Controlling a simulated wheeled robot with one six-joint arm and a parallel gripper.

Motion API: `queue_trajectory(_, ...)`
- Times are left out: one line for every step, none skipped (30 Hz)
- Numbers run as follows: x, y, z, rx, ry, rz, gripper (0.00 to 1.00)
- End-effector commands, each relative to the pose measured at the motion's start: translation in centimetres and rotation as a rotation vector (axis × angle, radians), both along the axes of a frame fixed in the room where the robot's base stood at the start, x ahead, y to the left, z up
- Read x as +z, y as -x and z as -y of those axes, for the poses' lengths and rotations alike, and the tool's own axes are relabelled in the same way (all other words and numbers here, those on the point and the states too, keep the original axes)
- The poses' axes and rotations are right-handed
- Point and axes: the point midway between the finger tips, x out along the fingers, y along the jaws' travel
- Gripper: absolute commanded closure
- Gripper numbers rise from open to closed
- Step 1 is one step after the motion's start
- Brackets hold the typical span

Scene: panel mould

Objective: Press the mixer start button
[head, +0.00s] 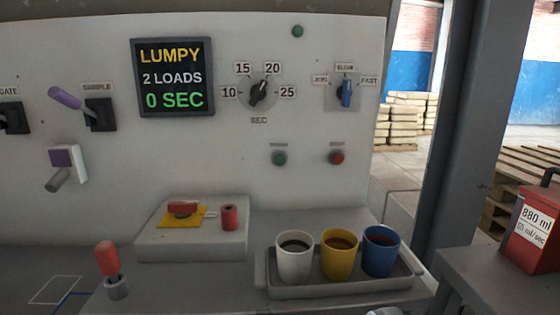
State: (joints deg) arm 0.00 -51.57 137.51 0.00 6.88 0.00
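A green round button (279,158) sits on the pale panel under a small label too small to read. A red round button (337,158) sits to its right under a similar label. Another small green round piece (297,31) is near the panel's top; I cannot tell if it is a lamp or a button. The display (173,77) reads LUMPY, 2 LOADS, 0 SEC. I cannot make out my gripper in this view.
Below the buttons, a grey tray (340,291) holds a white, a yellow and a blue cup. A seconds dial (258,92), a blue speed selector (346,93) and a purple-handled SAMPLE lever (66,98) are on the panel. A red-topped handle (108,258) stands front left. A red container (534,222) stands right.

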Motion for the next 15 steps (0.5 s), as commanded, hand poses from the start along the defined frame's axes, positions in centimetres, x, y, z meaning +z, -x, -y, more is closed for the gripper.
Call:
queue_trajectory(0.00,0.00,0.00,0.000,0.000,0.000,0.20)
queue_trajectory(0.00,0.00,0.00,0.000,0.000,0.000,0.20)
queue_trajectory(0.00,0.00,0.00,0.000,0.000,0.000,0.20)
queue_trajectory(0.00,0.00,0.00,0.000,0.000,0.000,0.20)
queue_trajectory(0.00,0.00,0.00,0.000,0.000,0.000,0.24)
queue_trajectory(0.00,0.00,0.00,0.000,0.000,0.000,0.32)
queue_trajectory(0.00,0.00,0.00,0.000,0.000,0.000,0.38)
queue_trajectory(0.00,0.00,0.00,0.000,0.000,0.000,0.44)
queue_trajectory(0.00,0.00,0.00,0.000,0.000,0.000,0.51)
queue_trajectory(0.00,0.00,0.00,0.000,0.000,0.000,0.57)
queue_trajectory(0.00,0.00,0.00,0.000,0.000,0.000,0.63)
queue_trajectory(0.00,0.00,0.00,0.000,0.000,0.000,0.71)
queue_trajectory(0.00,0.00,0.00,0.000,0.000,0.000,0.77)
queue_trajectory(0.00,0.00,0.00,0.000,0.000,0.000,0.83)
queue_trajectory(0.00,0.00,0.00,0.000,0.000,0.000,0.91)
